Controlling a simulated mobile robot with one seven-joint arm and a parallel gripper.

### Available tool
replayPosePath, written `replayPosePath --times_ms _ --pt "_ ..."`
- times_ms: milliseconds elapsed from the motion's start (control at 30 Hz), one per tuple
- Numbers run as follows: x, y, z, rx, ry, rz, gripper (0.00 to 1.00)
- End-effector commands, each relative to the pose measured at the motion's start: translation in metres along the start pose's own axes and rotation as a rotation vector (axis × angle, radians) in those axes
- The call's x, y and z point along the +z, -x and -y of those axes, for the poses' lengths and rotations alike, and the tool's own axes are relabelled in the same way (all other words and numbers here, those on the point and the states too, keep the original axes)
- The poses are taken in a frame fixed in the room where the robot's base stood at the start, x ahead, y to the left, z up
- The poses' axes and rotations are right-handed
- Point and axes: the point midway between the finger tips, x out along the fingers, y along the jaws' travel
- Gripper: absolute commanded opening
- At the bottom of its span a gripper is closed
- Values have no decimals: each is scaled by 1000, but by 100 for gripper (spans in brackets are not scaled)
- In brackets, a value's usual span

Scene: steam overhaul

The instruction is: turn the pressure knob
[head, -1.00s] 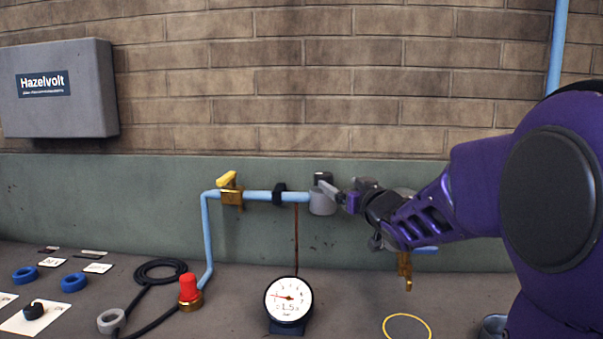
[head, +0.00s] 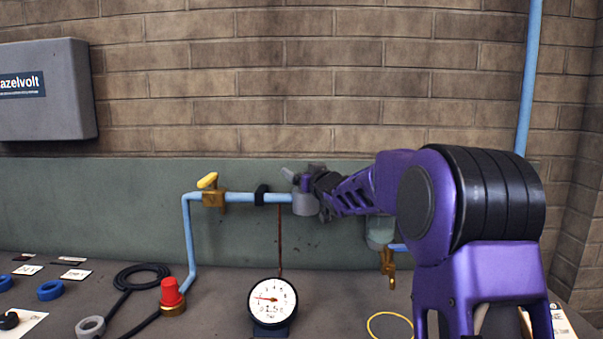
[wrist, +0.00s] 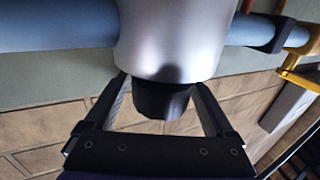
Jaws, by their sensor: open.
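The pressure knob (wrist: 163,101) is a black cap on the end of a silver-grey cylindrical regulator body (wrist: 170,40) in the wrist view. The body also shows in the head view as a grey cylinder (head: 305,204) on the blue pipe (head: 240,197). My gripper (wrist: 160,92) is open, with one finger on each side of the knob. Small gaps seem to show between fingers and knob. In the head view my gripper (head: 301,180) is at the top of the body and hides the knob.
A round white dial gauge (head: 272,302) stands below, showing about 1.5. A yellow-handled brass valve (head: 212,197) sits left on the pipe. A red-capped fitting (head: 171,292), hoses and blue rings (head: 50,290) lie on the bench. A brass tap (head: 388,264) hangs right of the body.

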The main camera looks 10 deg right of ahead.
Motion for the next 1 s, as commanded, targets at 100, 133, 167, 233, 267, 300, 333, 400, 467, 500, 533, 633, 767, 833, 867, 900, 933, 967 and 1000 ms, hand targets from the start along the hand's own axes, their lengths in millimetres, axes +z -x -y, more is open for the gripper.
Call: replayPosePath --times_ms 100,133,167,233,267,300,333,400,467,500,533,633,767,833,867,900,933,967,1000 --pt "0 0 0 0 0 0 89" --pt "0 0 0 0 0 0 83" --pt "0 0 0 0 0 0 78" --pt "0 0 0 0 0 0 65" --pt "0 0 0 0 0 0 60" --pt "0 0 0 0 0 0 53" --pt "0 0 0 0 0 0 47" --pt "0 0 0 0 0 0 35" --pt "0 0 0 0 0 0 24" --pt "0 0 0 0 0 0 17" --pt "0 0 0 0 0 0 11" --pt "0 0 0 0 0 -1 3" --pt "0 0 1 5 0 -1 3" --pt "0 0 1 13 0 -3 3" --pt "-1 0 1 18 1 -3 3" --pt "-1 0 0 27 0 -4 3" --pt "-1 0 0 34 1 -5 3" --pt "-1 -1 1 42 0 -6 3" --pt "-1 -1 1 55 0 -7 3"
